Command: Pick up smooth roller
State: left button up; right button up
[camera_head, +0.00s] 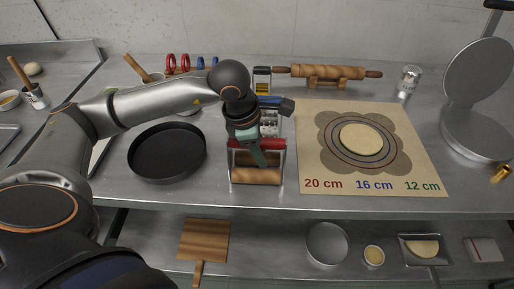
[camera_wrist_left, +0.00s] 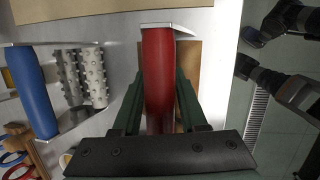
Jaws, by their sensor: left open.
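The smooth roller has a red handle (camera_head: 272,144), a pale metal frame and a wooden roll (camera_head: 257,176). It rests on the steel counter, left of the printed mat. In the left wrist view the red handle (camera_wrist_left: 158,75) runs lengthwise between my green fingers, and part of the wooden roll (camera_wrist_left: 187,70) shows beyond it. My left gripper (camera_head: 260,158) is over the roller, pointing down, its fingers open on both sides of the handle. Whether a finger touches the handle is unclear.
A spiked roller (camera_wrist_left: 92,78) with a blue handle (camera_wrist_left: 35,90) stands behind. A black pan (camera_head: 166,153) is left, the mat (camera_head: 425,165) with dough right. A rolling pin (camera_head: 325,72) lies at the back on a stand. A lower shelf (camera_head: 290,250) holds several items.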

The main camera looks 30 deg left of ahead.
pick_arm(q)
jog(key=shift+f, duration=0.15)
jog(key=shift+c, duration=0.4)
grip_shut()
dwell(1.0)
